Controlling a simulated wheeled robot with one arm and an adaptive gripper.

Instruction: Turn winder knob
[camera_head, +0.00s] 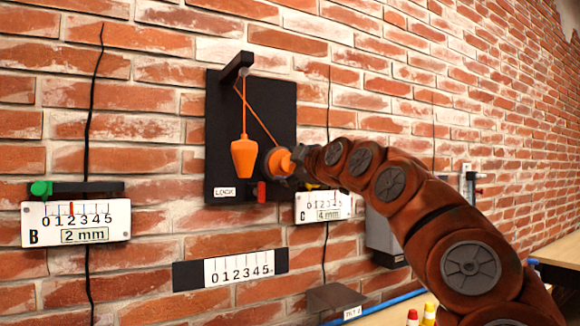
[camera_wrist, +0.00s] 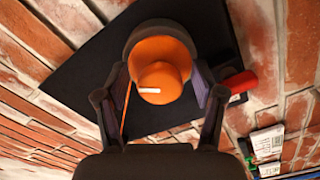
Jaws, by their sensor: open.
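The orange winder knob (camera_head: 277,161) sticks out from the black wall panel (camera_head: 222,110). In the wrist view the knob (camera_wrist: 160,72) is round, with a white mark on its face and a dark rim around its base. My gripper (camera_wrist: 160,95) is open, with one finger on each side of the knob. I cannot tell if the fingers touch it. In the head view my gripper (camera_head: 298,162) is at the knob and partly hides it. An orange weight (camera_head: 244,156) hangs left of the knob on a cord, and an orange cord runs from the top bracket (camera_head: 237,67) down to the knob.
A red part (camera_head: 261,192) sits just below the knob. Gauge B (camera_head: 76,222) is at the left, gauge C (camera_head: 323,206) at the right, partly hidden by my arm. Another scale (camera_head: 238,268) is below the panel. A grey box (camera_head: 383,238) stands behind my arm.

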